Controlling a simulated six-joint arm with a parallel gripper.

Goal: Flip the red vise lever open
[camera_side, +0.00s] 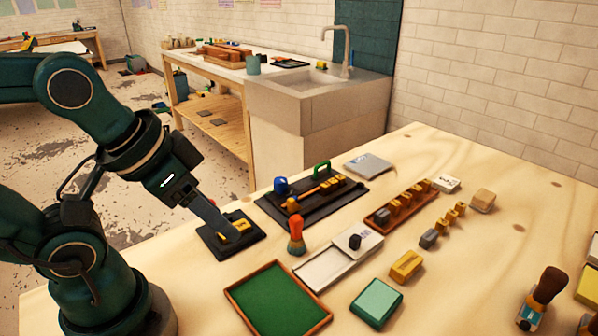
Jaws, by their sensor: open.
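A red-orange upright handle (296,229) stands on the wooden table, just right of my gripper; it is the only clearly red lever-like part I see, but I cannot tell whether it is the vise lever. Behind it a dark plate (347,199) carries a blue knob (281,185), a green handle (322,170) and a yellow bar. My gripper (226,229) is open and points down at a small black base (256,246) with yellow parts, left of the red-orange handle. The gripper hides part of that base, and whether they touch is unclear.
A green tray (230,293) with a wooden rim lies in front. A white sliding plate (301,272), a teal block (377,300) and a brown tray (373,219) of brass pieces lie to the right. A dark-handled brush (546,286) stands far right.

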